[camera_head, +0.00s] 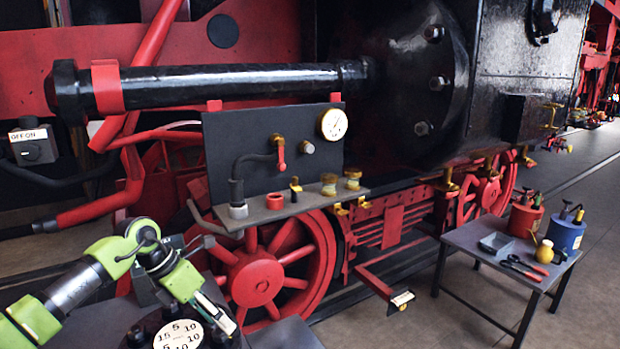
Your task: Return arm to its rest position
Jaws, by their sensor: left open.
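My left arm, green and grey, comes in from the lower left and bends at a joint. My left gripper (216,316) is at the lower left and points down and to the right. It is open, and I see nothing between its fingers. It is just above or beside a round white dial with numbers (178,336), which is cut off by the bottom edge; I cannot tell whether they touch. My right gripper is not in view.
A dark panel with a gauge (333,124) and a shelf (285,208) with small brass parts stands before the red-wheeled locomotive (258,280). A grey side table (470,238) at right holds red (525,218) and blue (565,235) cans and tools.

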